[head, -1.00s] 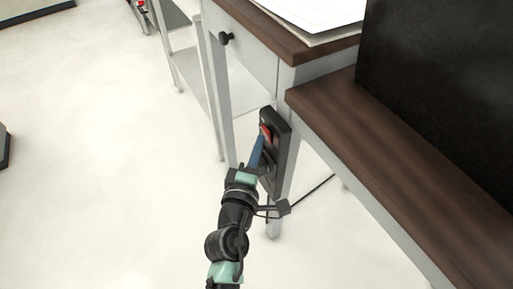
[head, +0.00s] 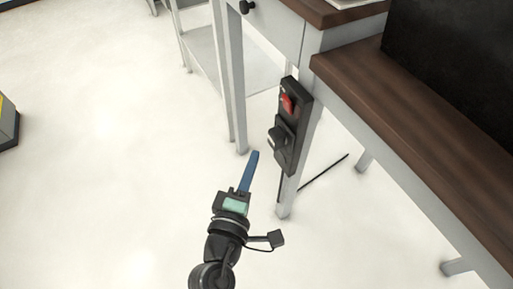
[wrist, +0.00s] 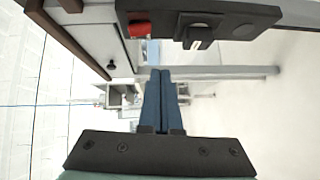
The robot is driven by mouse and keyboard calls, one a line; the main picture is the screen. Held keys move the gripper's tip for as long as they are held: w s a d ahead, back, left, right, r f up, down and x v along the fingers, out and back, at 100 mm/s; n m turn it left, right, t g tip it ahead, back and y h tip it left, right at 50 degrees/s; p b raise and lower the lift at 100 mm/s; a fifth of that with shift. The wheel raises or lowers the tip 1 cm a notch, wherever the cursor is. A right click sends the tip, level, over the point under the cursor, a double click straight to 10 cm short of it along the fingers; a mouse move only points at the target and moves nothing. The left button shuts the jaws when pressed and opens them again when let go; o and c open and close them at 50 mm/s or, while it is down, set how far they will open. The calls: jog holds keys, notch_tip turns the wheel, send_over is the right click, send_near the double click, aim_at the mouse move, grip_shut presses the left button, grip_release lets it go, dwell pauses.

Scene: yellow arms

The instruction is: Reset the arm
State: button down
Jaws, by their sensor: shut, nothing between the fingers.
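My gripper (head: 254,158) is shut and empty, its blue fingers pressed together. In the head view it is in the air to the left of a black control box (head: 283,158) on a table leg, clear of it. The box carries a red switch (head: 287,103) near its top and a black knob (head: 279,138) below. In the wrist view the closed fingers (wrist: 160,72) point forward, with the box (wrist: 268,18), the red switch (wrist: 140,29) and the knob (wrist: 198,37) across the top of the picture.
A dark wooden tabletop (head: 400,95) on pale legs stands at the right. A thin black cable (head: 325,170) runs near the legs.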

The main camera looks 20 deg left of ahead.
jog(key=shift+s, duration=0.35)
dwell(0.3)
jog(key=w+d+r+m+t+h, duration=0.1)
jog(key=w+d+r+m+t, duration=0.2)
jog(key=r, duration=0.7)
jog(key=w+d+r+m+t+h, duration=0.1)
jog(key=w+d+r+m, duration=0.3)
jog(key=r, duration=0.6)
jog(key=w+d+r+m+t+h, duration=0.1)
jog(key=d+r+m+h, duration=0.15)
jog(key=r+m, duration=0.45)
jog(key=s+d+r+m+t+y, duration=0.1)
jog(key=s+r+m+t, duration=0.15)
jog(key=r, duration=0.55)
jog(key=s+d+r+m+t, duration=0.15)
jog(key=s+r, duration=0.25)
jog(key=r, duration=0.4)
jog(key=s+d+r+m+t+y, duration=0.1)
jog(key=s+d+r, duration=0.15)
jog(key=r, duration=0.55)
notch_tip(320, 180, up, 26)
jog(key=s+a+p, duration=0.1)
jog(key=p, duration=2.5)
jog(key=shift+s+r, duration=0.2)
jog(key=shift+r, duration=0.05)
jog(key=shift+y, duration=0.25)
